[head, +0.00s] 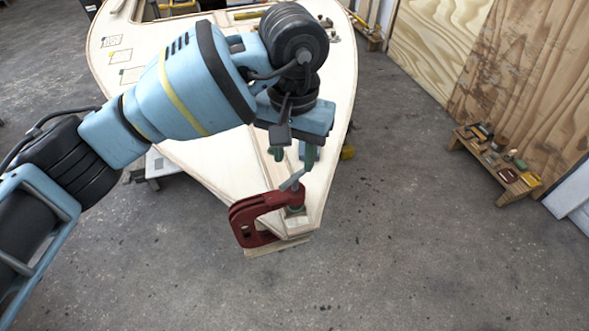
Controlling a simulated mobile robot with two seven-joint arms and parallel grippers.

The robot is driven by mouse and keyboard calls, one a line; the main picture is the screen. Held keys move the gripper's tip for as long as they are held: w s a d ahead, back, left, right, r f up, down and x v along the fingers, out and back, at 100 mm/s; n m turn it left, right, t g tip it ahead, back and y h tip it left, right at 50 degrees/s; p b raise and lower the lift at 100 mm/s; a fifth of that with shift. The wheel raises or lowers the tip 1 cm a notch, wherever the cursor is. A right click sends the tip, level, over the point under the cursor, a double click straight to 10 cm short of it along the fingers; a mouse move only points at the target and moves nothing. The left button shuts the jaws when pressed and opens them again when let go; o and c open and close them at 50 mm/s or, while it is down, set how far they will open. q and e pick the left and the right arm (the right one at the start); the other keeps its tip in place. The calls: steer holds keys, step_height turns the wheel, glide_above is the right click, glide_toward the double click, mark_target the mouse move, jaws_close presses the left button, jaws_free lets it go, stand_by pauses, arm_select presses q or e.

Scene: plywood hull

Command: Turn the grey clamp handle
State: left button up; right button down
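A red clamp (250,218) sits on the pointed near end of the plywood hull (215,165). Its grey handle (292,180) is a short bar on top of the clamp's screw, slanting up to the right. My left gripper (293,158) points down just above and beyond the handle. Its two green fingertips are apart with nothing visible between them, and the right one appears close to the handle's upper end. I cannot tell whether they touch. My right gripper is not in view.
Small parts and tools (325,22) lie at the hull's far end. A low wooden bench (490,160) with several small items stands at the right. Plywood sheets (520,70) lean behind it. The concrete floor (400,240) around the hull's tip is clear.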

mark_target(294, 176)
arm_select(q)
steer(key=shift+f, duration=2.55)
